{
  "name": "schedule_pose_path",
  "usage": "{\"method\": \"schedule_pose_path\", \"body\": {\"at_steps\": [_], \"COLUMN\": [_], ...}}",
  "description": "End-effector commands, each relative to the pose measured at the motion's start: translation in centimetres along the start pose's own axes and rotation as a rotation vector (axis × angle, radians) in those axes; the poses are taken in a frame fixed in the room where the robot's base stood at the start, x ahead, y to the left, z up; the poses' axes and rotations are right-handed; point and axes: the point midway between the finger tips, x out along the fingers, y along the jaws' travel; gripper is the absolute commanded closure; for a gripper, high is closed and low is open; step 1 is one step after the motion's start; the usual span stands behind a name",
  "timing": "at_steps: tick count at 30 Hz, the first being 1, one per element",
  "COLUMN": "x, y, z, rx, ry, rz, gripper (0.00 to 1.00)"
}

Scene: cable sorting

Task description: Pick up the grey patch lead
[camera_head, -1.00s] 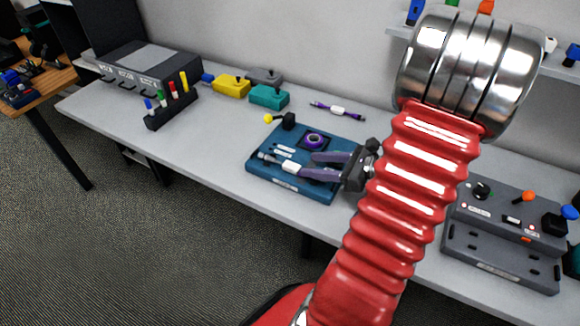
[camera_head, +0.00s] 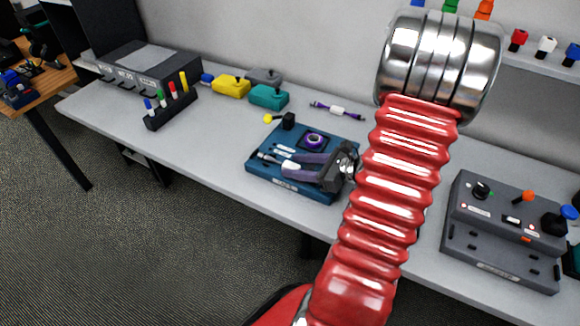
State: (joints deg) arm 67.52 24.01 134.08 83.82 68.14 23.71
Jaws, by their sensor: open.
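The grey patch lead (camera_head: 268,157) lies on the blue tray (camera_head: 262,172), mostly hidden by my gripper. Its left end, a small light connector, shows just left of the fingers. My gripper (camera_head: 285,164) is over the tray with its two purple-grey fingers pointing left. The fingers are apart and reach over the lead's middle. I cannot tell whether they touch it or how high above it they are.
A purple roll (camera_head: 314,139) sits at the tray's back. A purple lead with a white label (camera_head: 337,110) lies behind the tray. A grey control box (camera_head: 505,225) is at right; a pen holder (camera_head: 172,107) at left.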

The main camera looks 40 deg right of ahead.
Motion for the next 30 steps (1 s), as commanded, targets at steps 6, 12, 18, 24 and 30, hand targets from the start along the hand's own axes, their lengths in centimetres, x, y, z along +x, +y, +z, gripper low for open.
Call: {"method": "schedule_pose_path", "body": {"at_steps": [6, 12, 18, 24, 30], "x": [0.9, 0.87, 0.86, 0.86, 0.86], "y": [0.01, 0.01, 0.01, 0.01, 0.02], "z": [0.01, 0.01, 0.01, 0.02, 0.02], "rx": [-0.001, -0.001, -0.001, -0.001, -0.001], "ry": [0.0, 0.0, 0.0, 0.0, 0.0], "rz": [0.0, 0.0, 0.001, 0.001, 0.001], "gripper": [0.56, 0.56, 0.56, 0.66, 0.8]}}
